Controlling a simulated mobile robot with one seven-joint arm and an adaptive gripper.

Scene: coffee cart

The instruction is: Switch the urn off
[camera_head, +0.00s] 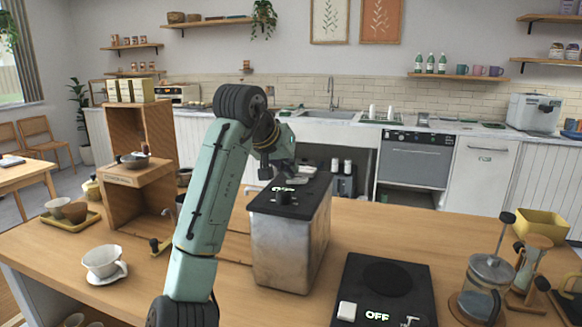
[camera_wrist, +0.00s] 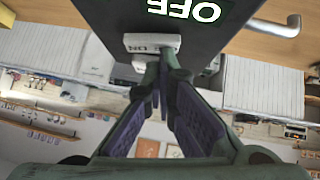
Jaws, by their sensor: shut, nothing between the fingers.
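The urn (camera_head: 288,250) is a silver box with a black top on the wooden counter. A bright sign on its top is too small to read for sure in the head view. In the wrist view the urn's dark panel (camera_wrist: 110,14) carries a lit sign (camera_wrist: 187,9) that reads OFF, upside down. A white switch (camera_wrist: 152,41) with small lettering sits beside it. My gripper (camera_wrist: 165,62) is shut and empty, its tips at or very near the switch; I cannot tell whether they touch. In the head view my gripper (camera_head: 268,172) is over the urn's far edge.
A black hot plate (camera_head: 390,278) with its own OFF sign and white switch lies right of the urn. A French press (camera_head: 484,284) stands farther right. A cup (camera_head: 103,261) on a saucer and a wooden stand (camera_head: 143,200) are left.

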